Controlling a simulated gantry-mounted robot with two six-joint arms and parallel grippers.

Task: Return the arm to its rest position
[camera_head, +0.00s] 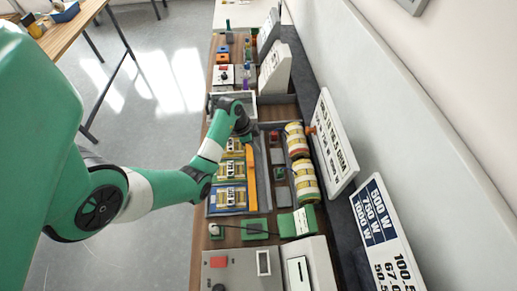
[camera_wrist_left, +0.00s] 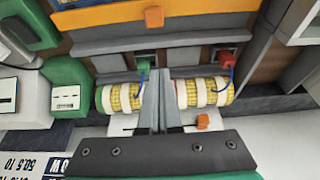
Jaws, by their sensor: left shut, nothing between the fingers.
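My left arm is green and white and reaches in from the left in the head view. Its gripper (camera_head: 246,134) hangs over the long bench, close to the blue-framed trays, and its fingers are hard to make out there. In the left wrist view the gripper (camera_wrist_left: 159,72) has its two grey fingers together, shut and empty. They cover the middle between two yellow-and-white banded rolls (camera_wrist_left: 203,92). I cannot tell how far the fingertips are above the bench. My right gripper is not in view.
The banded rolls (camera_head: 303,179) lie right of an orange bar (camera_head: 251,178). White sign panels (camera_head: 334,144) stand along the wall side. Green boxes (camera_head: 297,222) and a grey control box (camera_head: 238,270) stand nearer. Open floor (camera_head: 150,240) lies left of the bench.

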